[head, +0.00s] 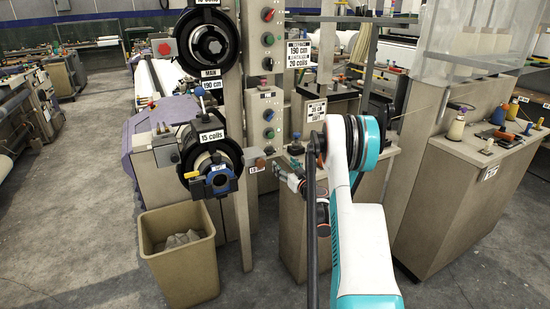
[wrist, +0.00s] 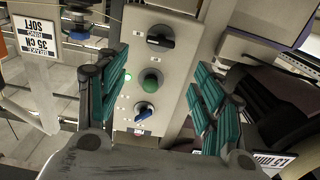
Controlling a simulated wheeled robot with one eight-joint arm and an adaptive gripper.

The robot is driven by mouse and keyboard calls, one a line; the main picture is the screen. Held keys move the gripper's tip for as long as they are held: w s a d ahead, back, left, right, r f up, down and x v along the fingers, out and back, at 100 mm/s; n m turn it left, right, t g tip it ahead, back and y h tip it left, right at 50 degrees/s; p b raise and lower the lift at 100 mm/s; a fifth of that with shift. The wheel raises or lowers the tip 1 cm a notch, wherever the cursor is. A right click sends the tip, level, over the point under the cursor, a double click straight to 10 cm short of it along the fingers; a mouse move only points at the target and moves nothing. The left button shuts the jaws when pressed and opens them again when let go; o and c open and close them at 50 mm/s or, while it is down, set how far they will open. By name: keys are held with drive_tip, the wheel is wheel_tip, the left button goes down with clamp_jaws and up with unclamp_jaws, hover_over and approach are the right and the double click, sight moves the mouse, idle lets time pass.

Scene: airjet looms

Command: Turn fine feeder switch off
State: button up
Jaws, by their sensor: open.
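A narrow beige control panel (wrist: 165,60) shows in the wrist view between my gripper's fingers. It carries a black rotary knob (wrist: 160,37), a green round button (wrist: 151,80) and a blue rotary knob (wrist: 145,111). Their small labels are too blurred to read, so I cannot tell which is the fine feeder switch. My gripper (wrist: 160,88) is open and empty, its teal-padded fingers spread on either side of the panel.
An upper panel with a red knob (head: 267,14) is above. A beige bin (head: 182,255) is on the floor below. Yarn cones (head: 457,128) stand on the right cabinet. Floor at left is clear.

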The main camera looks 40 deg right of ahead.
sight(272, 153)
drive_tip(key=b+x, duration=0.2)
drive_tip(key=x, duration=0.9)
drive_tip(key=shift+b, duration=0.3)
drive_tip(key=shift+s, duration=0.1)
drive_tip(key=c, duration=1.1)
